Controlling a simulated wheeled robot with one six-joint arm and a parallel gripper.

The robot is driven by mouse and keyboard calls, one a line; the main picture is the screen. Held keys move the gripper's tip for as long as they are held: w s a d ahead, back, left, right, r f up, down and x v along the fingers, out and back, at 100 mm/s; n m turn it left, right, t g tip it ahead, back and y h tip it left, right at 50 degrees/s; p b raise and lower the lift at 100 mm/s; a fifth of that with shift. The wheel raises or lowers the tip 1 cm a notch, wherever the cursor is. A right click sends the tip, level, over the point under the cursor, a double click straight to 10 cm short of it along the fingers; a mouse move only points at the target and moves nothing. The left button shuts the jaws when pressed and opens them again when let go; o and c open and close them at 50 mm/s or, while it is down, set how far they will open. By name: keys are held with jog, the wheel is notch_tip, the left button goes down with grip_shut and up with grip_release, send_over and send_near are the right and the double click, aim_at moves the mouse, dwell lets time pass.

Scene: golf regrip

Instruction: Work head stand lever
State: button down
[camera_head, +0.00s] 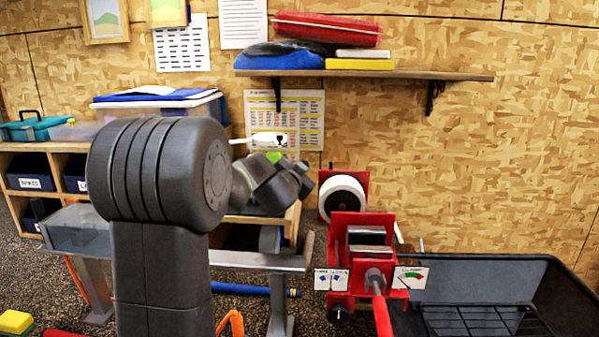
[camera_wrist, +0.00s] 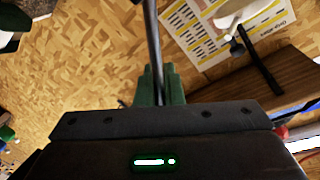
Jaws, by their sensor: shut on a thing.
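A red stand (camera_head: 347,225) with grey jaw-like blocks (camera_head: 370,245) stands right of centre in the head view. A red lever (camera_head: 382,312) sticks out from its front, pointing down towards me. My gripper (camera_head: 275,157) is up and left of the stand, well apart from the lever and partly hidden behind my arm. In the wrist view its green fingers (camera_wrist: 158,86) are shut on a thin dark shaft (camera_wrist: 153,40) that runs up out of the picture. A white piece with a black mark (camera_head: 268,138) shows just above the gripper; I cannot tell whether it joins the shaft.
A white roll (camera_head: 343,197) sits on a red holder behind the stand. Cards (camera_head: 411,277) flank the lever. A black bin (camera_head: 490,275) lies at right. A wall shelf (camera_head: 370,74) holds bags above. A grey bench (camera_head: 255,261) stands left of the stand.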

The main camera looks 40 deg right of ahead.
jog(key=c, duration=1.5)
grip_release()
jog(key=shift+c, duration=0.2)
jog(key=v, duration=1.3)
jog(key=shift+s+a, duration=0.3)
jog(key=shift+c, duration=0.4)
